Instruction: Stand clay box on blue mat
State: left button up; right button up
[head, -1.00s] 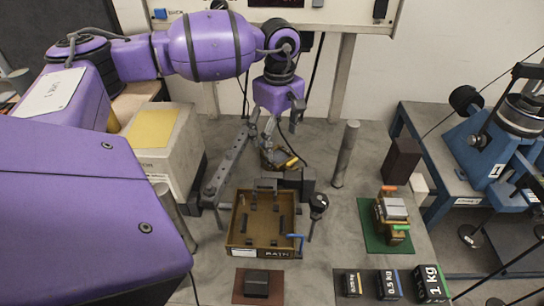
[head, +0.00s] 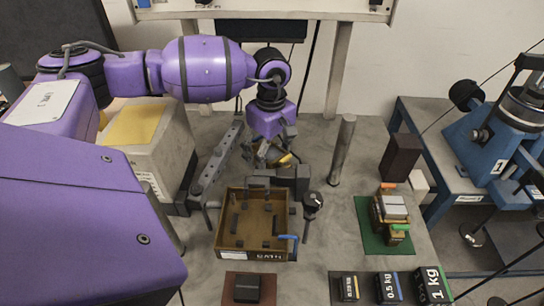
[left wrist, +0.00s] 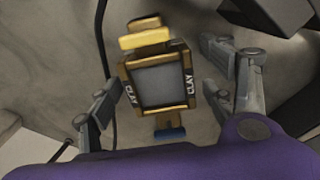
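The clay box (left wrist: 160,85) shows in the left wrist view, with a grey top face, a tan rim marked CLAY, a yellow block on one side and a blue-tipped tab on the other. In the head view its yellow part (head: 285,159) shows behind the brown tray, mostly hidden by my gripper. My left gripper (left wrist: 172,98) is open, one finger on each side of the box with gaps between. In the head view the gripper (head: 267,150) points down over the box. I cannot make out a blue mat. My right gripper is not in view.
The brown tray (head: 228,243) with a blue handle stands in front of the box, with dark blocks behind it. A metal post (head: 342,150) rises to the right. A green mat (head: 370,238) holds another box. Weights (head: 388,287) stand at the front.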

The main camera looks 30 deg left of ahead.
pick_arm(q)
grip_shut()
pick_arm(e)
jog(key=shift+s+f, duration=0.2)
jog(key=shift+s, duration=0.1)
pick_arm(q)
jog(key=shift+r, duration=0.2)
